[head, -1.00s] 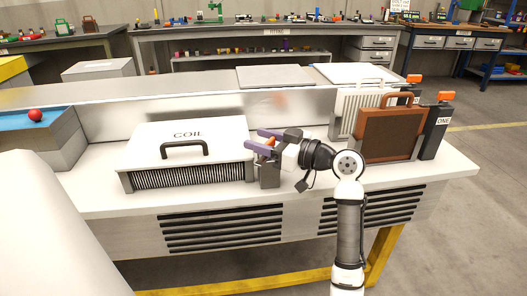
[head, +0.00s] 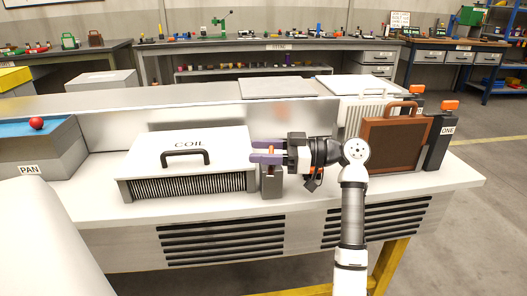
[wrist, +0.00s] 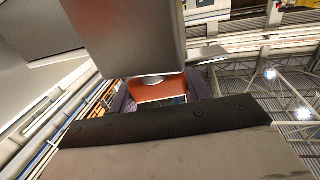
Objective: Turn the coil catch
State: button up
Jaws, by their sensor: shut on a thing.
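The coil catch is an orange lever (head: 272,151) on a short grey post (head: 272,183), at the right front corner of the white coil box (head: 215,143). The box is lettered COIL and has a black handle on its lid. My gripper (head: 258,152), with purple fingers, reaches in from the right and is shut on the orange lever, whose ends are partly hidden by the fingers. In the wrist view the orange lever (wrist: 160,92) shows between the purple fingers, with a grey block above it.
A brown framed panel with a handle (head: 395,145) and a dark post marked ONE with an orange top (head: 440,140) stand to the right. A grey box marked PAN (head: 45,150) is at the left, with a red ball on its blue top. A raised metal ledge (head: 215,113) runs behind.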

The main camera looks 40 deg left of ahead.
jog(key=o, duration=1)
jog(key=shift+a, duration=0.1)
jog(key=shift+c, duration=0.2)
jog(key=v, duration=1.3)
jog(key=shift+w+d+b, duration=0.2)
jog(key=shift+d+b, duration=0.15)
jog(key=shift+b, duration=0.1)
jog(key=shift+s+f, duration=0.1)
